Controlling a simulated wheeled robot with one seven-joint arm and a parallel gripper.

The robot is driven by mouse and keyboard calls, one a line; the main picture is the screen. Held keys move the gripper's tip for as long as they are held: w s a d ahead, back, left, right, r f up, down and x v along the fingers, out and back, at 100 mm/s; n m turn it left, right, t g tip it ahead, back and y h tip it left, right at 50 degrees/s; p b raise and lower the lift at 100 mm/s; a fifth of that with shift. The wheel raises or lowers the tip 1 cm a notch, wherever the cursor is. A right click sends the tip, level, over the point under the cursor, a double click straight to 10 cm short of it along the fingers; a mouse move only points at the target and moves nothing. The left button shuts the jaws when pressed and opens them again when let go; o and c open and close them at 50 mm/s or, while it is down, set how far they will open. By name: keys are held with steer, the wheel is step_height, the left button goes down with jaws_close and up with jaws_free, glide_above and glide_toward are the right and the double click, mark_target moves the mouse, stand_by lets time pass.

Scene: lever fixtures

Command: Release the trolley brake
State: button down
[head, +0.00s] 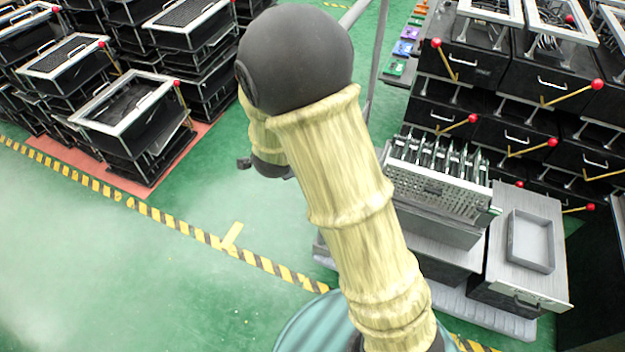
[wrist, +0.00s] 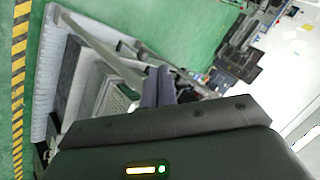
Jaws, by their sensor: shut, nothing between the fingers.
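The trolley (head: 488,318) stands right of centre in the head view, a grey platform carrying a perforated metal rack and a box. Its platform edge (wrist: 42,95) and metal rails also show at the left of the wrist view. I cannot make out the brake in either view; my arm covers part of the trolley's left side in the head view. My gripper (wrist: 158,78) shows in the wrist view as two grey fingers close together, shut and empty, in front of the trolley's rails. I cannot tell whether they touch them. In the head view my arm hides the gripper.
Black drawer units with red-knobbed levers (head: 548,144) are stacked behind the trolley at the right. More black units (head: 130,105) stand on a red mat at the upper left. A yellow-and-black floor line (head: 185,225) crosses the green floor, which is clear at the lower left.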

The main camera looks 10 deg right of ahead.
step_height(320, 180, down, 14)
steer(key=a+m+t+h+b, duration=0.1)
steer(key=a+m+h+b, duration=0.1)
steer(key=m+h+b, duration=0.6)
steer(key=m+b, duration=0.3)
steer(key=shift+s+a+f+m+t+h, duration=0.15)
steer(key=shift+s+m+t+h, duration=0.15)
steer(key=shift+s+t+h, duration=0.1)
steer(key=shift+w, duration=0.1)
steer(key=b+x, duration=0.3)
steer(key=x, duration=1.1)
steer(key=shift+w, duration=0.1)
